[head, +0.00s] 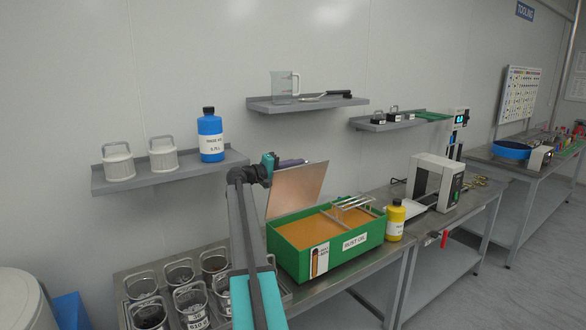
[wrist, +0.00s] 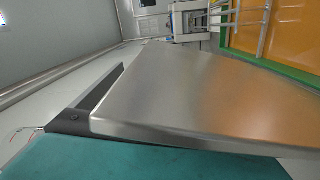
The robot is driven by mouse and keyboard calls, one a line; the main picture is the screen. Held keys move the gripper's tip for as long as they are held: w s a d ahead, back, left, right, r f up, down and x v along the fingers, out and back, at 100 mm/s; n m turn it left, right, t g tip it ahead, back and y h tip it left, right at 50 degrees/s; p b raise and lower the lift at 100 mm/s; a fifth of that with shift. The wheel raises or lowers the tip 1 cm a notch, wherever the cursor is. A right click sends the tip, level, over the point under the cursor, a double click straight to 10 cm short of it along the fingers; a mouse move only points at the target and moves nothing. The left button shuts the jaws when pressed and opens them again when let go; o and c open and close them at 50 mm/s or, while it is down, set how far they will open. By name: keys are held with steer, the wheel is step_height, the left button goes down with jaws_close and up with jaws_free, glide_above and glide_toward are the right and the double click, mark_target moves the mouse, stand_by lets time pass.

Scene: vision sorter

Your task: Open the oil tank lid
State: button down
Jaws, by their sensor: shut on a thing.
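The green oil tank (head: 290,262) stands on the bench with orange oil (head: 305,232) showing inside; its front label seems to read "RUST OIL". Its metal lid (head: 300,188) stands raised and tilted up along the tank's left and back side. My gripper (head: 291,163) is at the lid's top edge and is shut on it. In the wrist view the lid (wrist: 205,100) fills the middle as a grey metal plate, with a dark finger (wrist: 85,108) beside its left end. The exact contact is partly hidden. The tank's green rim and orange oil (wrist: 275,30) show at upper right.
A wire rack (head: 352,205) sits over the tank's right part. A yellow bottle (head: 395,222) stands close by its right end. Several metal baskets (head: 190,300) are at the left. Wall shelves (head: 170,178) with a blue bottle (head: 210,138) are behind.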

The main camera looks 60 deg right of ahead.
steer(key=shift+s+d+r, duration=0.1)
steer(key=shift+s+d, duration=0.05)
steer(key=shift+s, duration=0.05)
steer(key=c, duration=1.8)
jaws_free()
steer(key=shift+c, duration=0.2)
steer(key=shift+w, duration=0.25)
steer(key=b+v, duration=0.3)
steer(key=v, duration=1.1)
steer(key=shift+s, duration=0.1)
steer(key=shift+c, duration=0.3)
